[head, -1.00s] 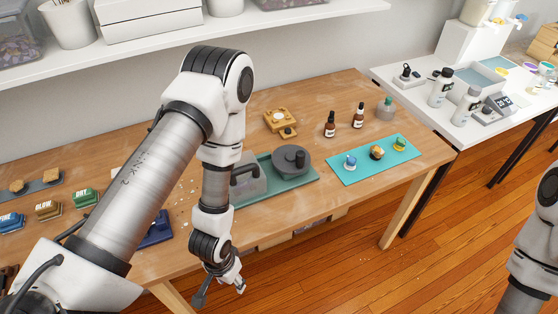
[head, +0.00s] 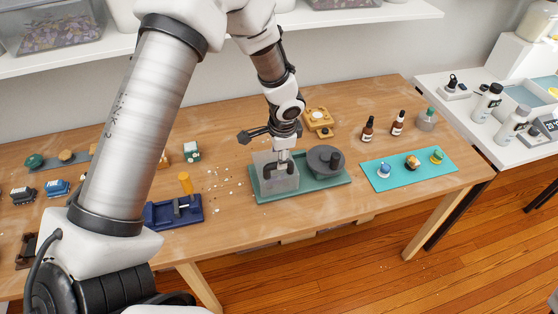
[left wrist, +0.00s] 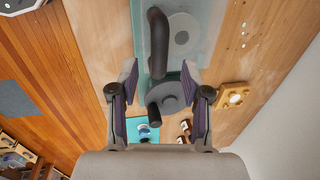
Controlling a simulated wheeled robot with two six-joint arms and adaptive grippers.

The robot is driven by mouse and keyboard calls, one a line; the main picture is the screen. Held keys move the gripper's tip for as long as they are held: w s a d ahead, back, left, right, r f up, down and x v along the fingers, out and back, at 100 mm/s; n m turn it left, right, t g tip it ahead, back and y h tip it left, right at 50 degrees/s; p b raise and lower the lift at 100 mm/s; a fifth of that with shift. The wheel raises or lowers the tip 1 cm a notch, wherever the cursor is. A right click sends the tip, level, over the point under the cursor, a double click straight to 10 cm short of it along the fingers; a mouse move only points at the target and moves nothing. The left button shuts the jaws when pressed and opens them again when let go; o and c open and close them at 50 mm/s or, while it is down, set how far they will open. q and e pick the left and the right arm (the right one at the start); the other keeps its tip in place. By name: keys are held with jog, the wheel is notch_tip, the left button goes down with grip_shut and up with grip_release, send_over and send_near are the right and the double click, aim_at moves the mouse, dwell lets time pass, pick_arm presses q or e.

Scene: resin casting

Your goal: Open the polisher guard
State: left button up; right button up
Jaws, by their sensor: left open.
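The polisher has a green base tray (head: 318,187) and a round dark grey body (head: 325,159) at its right end. Its clear box-shaped guard (head: 264,180) sits down on the left part of the base. The guard's dark bar handle also shows in the left wrist view (left wrist: 158,40), with a pale disc (left wrist: 182,37) seen through the clear cover. My left gripper (head: 283,157) is over the guard, pointing down. In the left wrist view its two fingers (left wrist: 159,75) are apart, one on each side of the handle's line; contact cannot be told. My right gripper is out of view.
A blue fixture (head: 172,212) stands left of the polisher, and a yellow fixture (head: 319,121) behind it. A turquoise mat (head: 410,178) with small items lies to the right. Brown bottles (head: 368,128) stand behind the mat. A shelf runs above the table's back.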

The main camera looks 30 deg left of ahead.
aim_at(275, 165)
pick_arm(q)
jog(key=f, duration=0.4)
jog(key=shift+w+a, duration=0.25)
jog(key=shift+a, duration=0.05)
jog(key=shift+r, duration=0.1)
grip_shut()
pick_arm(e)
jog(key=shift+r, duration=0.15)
